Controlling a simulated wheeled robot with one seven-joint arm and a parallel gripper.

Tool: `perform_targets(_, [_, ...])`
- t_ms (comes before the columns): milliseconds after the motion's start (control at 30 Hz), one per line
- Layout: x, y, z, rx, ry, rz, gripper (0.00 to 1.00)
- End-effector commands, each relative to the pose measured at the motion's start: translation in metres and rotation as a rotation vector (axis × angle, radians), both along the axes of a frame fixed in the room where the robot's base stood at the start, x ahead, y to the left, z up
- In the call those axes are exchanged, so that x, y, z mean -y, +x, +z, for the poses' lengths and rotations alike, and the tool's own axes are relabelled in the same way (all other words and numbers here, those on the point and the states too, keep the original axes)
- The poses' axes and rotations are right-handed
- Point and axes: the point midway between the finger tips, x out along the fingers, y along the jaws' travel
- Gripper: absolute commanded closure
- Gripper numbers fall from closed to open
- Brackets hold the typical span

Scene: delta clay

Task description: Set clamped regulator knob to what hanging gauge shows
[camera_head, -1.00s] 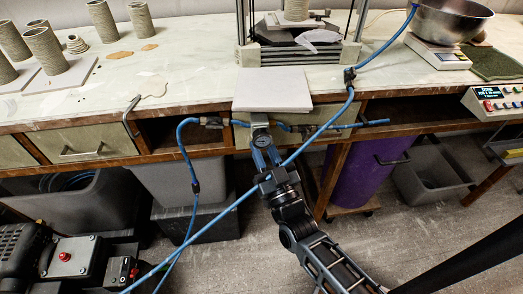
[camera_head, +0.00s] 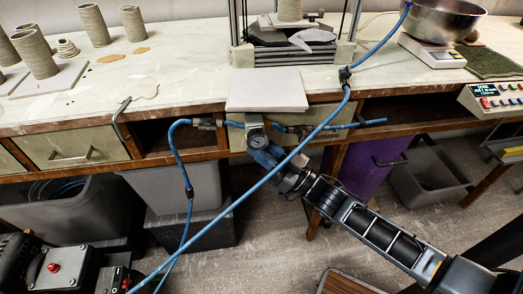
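A small round gauge (camera_head: 258,141) with a pale face shows under the bench's front edge, just below a grey metal fitting (camera_head: 254,122) that looks like the clamped regulator. Its needle and reading are too small to make out. The knob cannot be told apart from the blue and dark parts around the gauge. My gripper (camera_head: 272,157) is at the end of my arm, right at the lower right of the gauge. Its fingers blend with these parts and a blue hose passes in front. I cannot tell whether it touches or grips anything.
A blue hose (camera_head: 225,210) runs diagonally across the front of my gripper. Another hose (camera_head: 182,165) loops down at the left. A pale board (camera_head: 267,90) overhangs the bench edge. Grey bins (camera_head: 170,186) and a purple bin (camera_head: 362,172) stand below.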

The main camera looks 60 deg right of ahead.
Motion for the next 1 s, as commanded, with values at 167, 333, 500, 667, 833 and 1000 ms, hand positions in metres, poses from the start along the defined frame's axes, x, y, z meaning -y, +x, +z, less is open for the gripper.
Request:
perform_targets(167, [0.0004,-0.0006,-0.0009,-0.001,-0.002,0.058,1.00])
perform_targets(333, [0.0014,-0.0009,-0.0006,0.000,-0.002,0.085,1.00])
perform_targets(500, [0.0022,-0.0011,-0.0003,0.001,0.000,0.093,1.00])
perform_targets(667, [0.0024,-0.0012,-0.0004,0.000,0.000,0.094,1.00])
perform_targets(833, [0.0023,-0.0014,-0.0004,0.000,-0.001,0.093,1.00])
perform_targets(1000, [0.0024,-0.0010,-0.0004,0.000,-0.001,0.093,0.61])
